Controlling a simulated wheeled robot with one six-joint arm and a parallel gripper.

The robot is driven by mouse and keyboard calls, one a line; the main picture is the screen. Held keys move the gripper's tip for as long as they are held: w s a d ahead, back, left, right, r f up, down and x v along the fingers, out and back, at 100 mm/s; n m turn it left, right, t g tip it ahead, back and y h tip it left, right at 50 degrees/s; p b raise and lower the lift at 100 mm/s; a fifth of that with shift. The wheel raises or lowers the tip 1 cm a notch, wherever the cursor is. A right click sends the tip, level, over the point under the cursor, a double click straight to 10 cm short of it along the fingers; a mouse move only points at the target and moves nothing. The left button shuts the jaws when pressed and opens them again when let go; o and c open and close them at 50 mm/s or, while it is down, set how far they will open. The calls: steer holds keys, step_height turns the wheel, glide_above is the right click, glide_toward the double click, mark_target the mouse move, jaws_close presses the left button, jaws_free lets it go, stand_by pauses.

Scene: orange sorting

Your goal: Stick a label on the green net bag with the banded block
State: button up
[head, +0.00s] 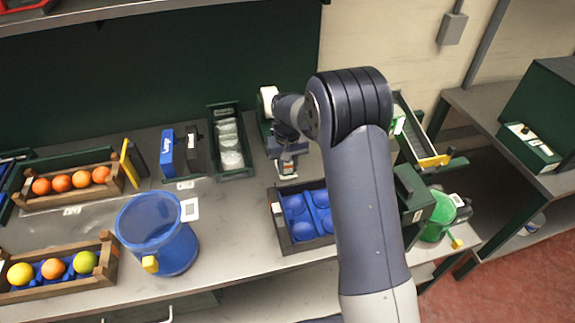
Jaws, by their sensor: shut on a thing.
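My gripper (287,159) is at the back middle of the bench, in front of a dark stand with a white roll (268,97). It points down and is shut on a small block (287,170) with a pale face and a reddish band, mostly hidden by the fingers. The block is above the bench, behind the dark tray with blue cups. I cannot make out a green net bag for certain; my arm covers much of the right side. A green bucket-like container (438,214) with a white tag stands right of my arm.
A blue bucket (157,236) with a white tag stands front left. Wooden crates (113,174) of fruit lie at the left. A green tray (250,170) of pale packs stands behind. The blue-cup tray (283,236) is near the front edge. Bare bench lies between.

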steer(key=shift+r+p, duration=2.2)
steer(key=shift+r, duration=1.35)
steer(key=shift+f, duration=0.1)
